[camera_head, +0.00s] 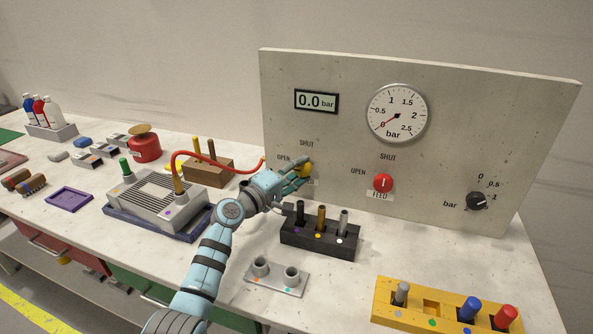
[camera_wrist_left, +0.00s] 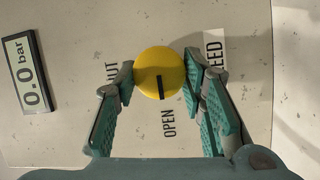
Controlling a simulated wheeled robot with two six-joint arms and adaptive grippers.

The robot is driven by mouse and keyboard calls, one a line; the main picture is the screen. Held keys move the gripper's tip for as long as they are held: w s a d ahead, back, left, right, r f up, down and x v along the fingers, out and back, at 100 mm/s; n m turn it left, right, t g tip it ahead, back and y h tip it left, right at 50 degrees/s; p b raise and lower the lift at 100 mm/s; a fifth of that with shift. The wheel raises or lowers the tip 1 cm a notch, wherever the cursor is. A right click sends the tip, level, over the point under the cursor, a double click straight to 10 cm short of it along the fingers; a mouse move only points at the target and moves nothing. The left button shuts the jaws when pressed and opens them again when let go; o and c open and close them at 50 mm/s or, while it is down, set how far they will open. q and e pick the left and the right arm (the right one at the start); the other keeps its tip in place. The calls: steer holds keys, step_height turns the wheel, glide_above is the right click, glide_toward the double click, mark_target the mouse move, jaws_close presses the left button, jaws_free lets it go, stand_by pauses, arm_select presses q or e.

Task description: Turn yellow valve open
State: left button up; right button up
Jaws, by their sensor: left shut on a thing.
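The yellow valve (camera_head: 304,171) is a round knob on the upright panel, partly hidden by my left gripper in the head view. In the left wrist view the yellow valve (camera_wrist_left: 159,73) shows face-on, and its black mark points towards the word OPEN. My left gripper (camera_head: 299,172) is shut on the knob, with one fingertip on each side of the rim, as the left wrist view also shows (camera_wrist_left: 159,75). My right gripper is not in view.
The panel (camera_head: 520,120) carries a 0.0 bar display (camera_head: 316,101), a gauge (camera_head: 397,113) near 0, a red valve (camera_head: 383,183) and a black knob (camera_head: 477,201). A black rack (camera_head: 318,240) stands below. A red hose (camera_head: 215,168) runs close to my left gripper.

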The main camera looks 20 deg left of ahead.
arm_select(q)
steer(key=o, duration=1.1)
steer(key=shift+o, duration=0.2)
steer(key=shift+a, duration=0.1)
steer(key=shift+s+a, duration=0.15)
steer(key=shift+s, duration=0.15)
steer(key=v, duration=1.1)
steer(key=shift+s, duration=0.15)
